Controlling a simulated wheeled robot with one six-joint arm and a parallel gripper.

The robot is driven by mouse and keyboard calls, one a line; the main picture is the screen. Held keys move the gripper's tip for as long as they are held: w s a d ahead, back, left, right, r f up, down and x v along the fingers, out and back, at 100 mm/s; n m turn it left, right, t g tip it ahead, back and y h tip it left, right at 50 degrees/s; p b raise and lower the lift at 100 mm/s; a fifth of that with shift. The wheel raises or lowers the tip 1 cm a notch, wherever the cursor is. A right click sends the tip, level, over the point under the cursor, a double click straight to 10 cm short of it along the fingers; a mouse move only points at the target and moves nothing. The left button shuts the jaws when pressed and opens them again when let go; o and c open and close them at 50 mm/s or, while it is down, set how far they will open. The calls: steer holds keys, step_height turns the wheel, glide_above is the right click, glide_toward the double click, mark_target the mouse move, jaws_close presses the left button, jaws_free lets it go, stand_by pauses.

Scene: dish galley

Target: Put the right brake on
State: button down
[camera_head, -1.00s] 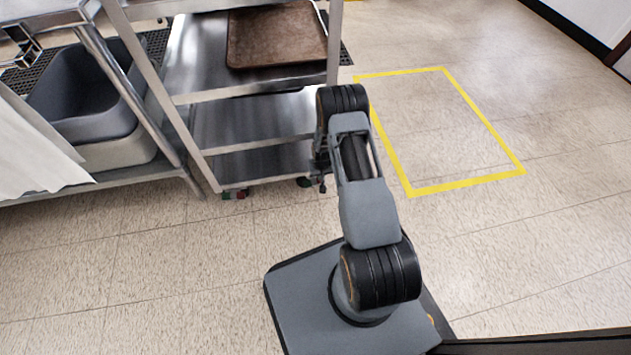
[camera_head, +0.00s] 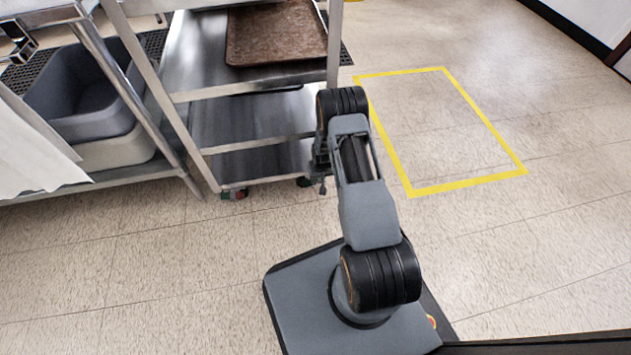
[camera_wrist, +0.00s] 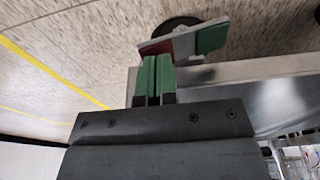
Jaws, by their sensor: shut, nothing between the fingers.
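The right brake is a grey pedal (camera_wrist: 184,43) with a red patch at one end and a green patch (camera_wrist: 211,37) at the other, seen in the wrist view beside a dark caster wheel (camera_wrist: 178,24). My gripper (camera_wrist: 153,60) is shut and empty, its green fingers side by side. The fingertips overlap the pedal's red end in the picture; I cannot tell whether they touch it. In the head view my gripper (camera_head: 322,189) hangs low by the cart's front right caster (camera_head: 303,182), and my arm hides most of that corner.
The metal cart (camera_head: 215,119) holds a brown tray (camera_head: 276,36) on a shelf. Its front left caster (camera_head: 235,193) has red and green parts. A steel table (camera_head: 150,174) with grey tubs (camera_head: 84,128) stands left. Floor inside the yellow outline (camera_head: 468,187) is clear.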

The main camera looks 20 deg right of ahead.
steer(key=shift+f+b, duration=0.4)
steer(key=shift+f, duration=0.1)
steer(key=shift+r, duration=0.15)
steer(key=shift+r+p, duration=2.45)
steer(key=shift+r, duration=0.95)
steer(key=shift+s, duration=0.1)
